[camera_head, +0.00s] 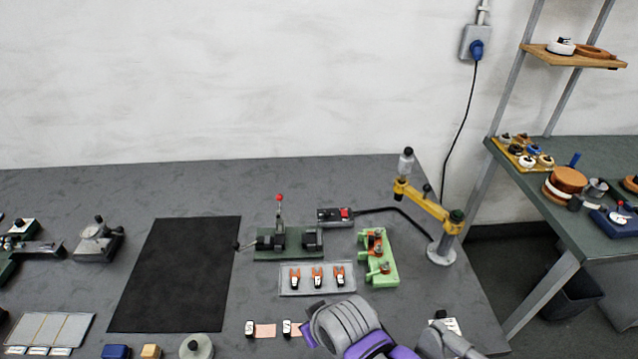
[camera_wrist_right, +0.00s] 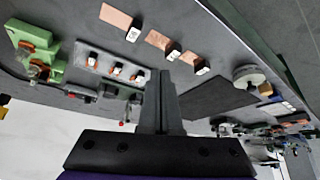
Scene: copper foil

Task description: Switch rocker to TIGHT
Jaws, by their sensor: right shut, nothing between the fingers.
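A black switch box (camera_head: 335,216) with a red rocker (camera_head: 345,213) lies on the grey bench (camera_head: 70,200), at the back right of the centre. A cable runs from it to the right. The rocker's lettering and which side is pressed are too small to tell. My right arm, purple and grey, enters at the bottom of the head view, in front of and apart from the box. My right gripper (camera_wrist_right: 160,100) is shut and empty above the bench in the right wrist view. My left gripper is not in view.
A green fixture with a red-knobbed lever (camera_head: 279,198) stands just left of the box. A clear tray of orange clips (camera_head: 283,287), a light-green fixture (camera_head: 388,279) and a yellow jointed arm (camera_head: 430,206) are nearby. The black mat (camera_head: 175,275) is bare.

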